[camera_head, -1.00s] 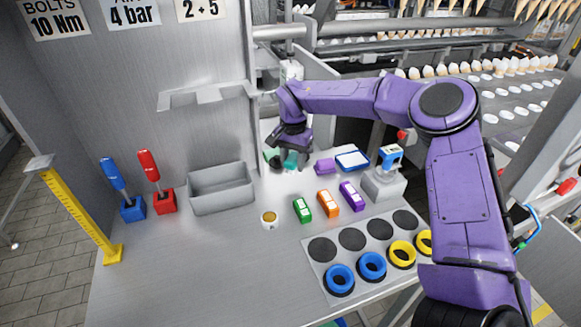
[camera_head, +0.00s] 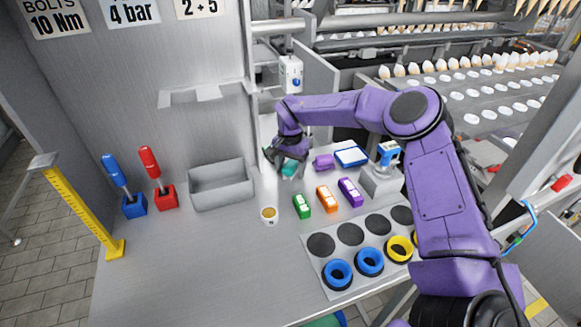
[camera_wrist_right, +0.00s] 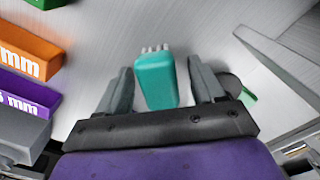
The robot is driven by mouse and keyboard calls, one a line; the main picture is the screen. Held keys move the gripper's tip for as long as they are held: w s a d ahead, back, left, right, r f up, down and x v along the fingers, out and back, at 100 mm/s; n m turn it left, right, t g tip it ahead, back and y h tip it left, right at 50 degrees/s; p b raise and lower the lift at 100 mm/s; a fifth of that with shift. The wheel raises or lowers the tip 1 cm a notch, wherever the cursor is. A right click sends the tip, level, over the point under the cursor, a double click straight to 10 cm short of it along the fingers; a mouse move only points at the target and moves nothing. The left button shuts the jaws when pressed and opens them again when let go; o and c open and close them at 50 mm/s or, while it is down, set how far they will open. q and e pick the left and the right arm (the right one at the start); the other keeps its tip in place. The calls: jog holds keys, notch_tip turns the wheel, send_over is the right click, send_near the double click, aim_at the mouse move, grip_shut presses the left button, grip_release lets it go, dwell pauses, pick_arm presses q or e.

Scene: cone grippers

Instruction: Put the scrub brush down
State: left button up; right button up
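The scrub brush, a teal block with pale bristles at one end, shows in the right wrist view (camera_wrist_right: 156,82) and partly under my gripper in the head view (camera_head: 289,170). My right gripper (camera_head: 287,165) is low over the bench at the back. In the wrist view (camera_wrist_right: 160,80) its two fingers stand apart on either side of the brush, with a gap on each side. The brush appears to lie on the bench (camera_head: 190,265). My left gripper is not in view.
Green (camera_head: 302,206), orange (camera_head: 327,199) and purple (camera_head: 350,192) blocks lie to the right. A dark round thing (camera_wrist_right: 231,84) is beside the right finger. The front left bench is clear.

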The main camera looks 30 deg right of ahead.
aim_at(290, 164)
jog(key=shift+r, duration=0.1)
notch_tip(290, 164, up, 12)
jog(key=b, duration=0.1)
jog(key=shift+r, duration=0.15)
dwell(0.5)
